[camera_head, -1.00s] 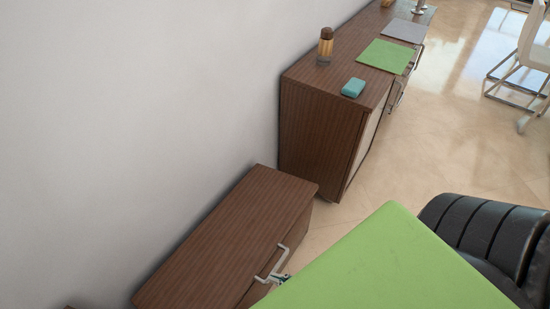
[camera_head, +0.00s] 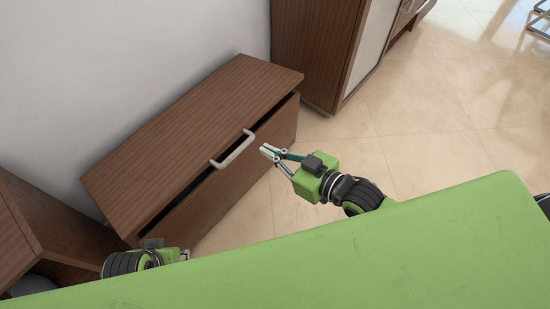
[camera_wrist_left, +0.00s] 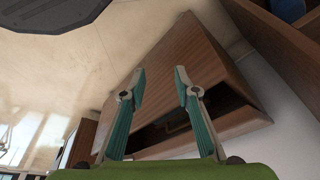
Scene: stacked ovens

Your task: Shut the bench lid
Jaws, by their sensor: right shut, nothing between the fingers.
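The brown wooden bench (camera_head: 235,150) stands against the wall. Its lid (camera_head: 195,120) is slightly raised, with a dark gap along the front edge. A pale bar handle (camera_head: 233,149) is on the lid's front edge. My right gripper (camera_head: 268,152) is shut and empty, just right of the handle and apart from it. My left gripper (camera_head: 186,255) is at the bench's near left end, partly hidden by my green body. In the left wrist view, its fingers (camera_wrist_left: 159,76) are spread with nothing between them, facing the bench front (camera_wrist_left: 185,58) and the dark gap.
A tall brown cabinet (camera_head: 310,50) stands just beyond the bench's far end. Another brown wooden unit (camera_head: 50,225) is at the lower left, near my left arm. The tiled floor (camera_head: 430,120) to the right is clear.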

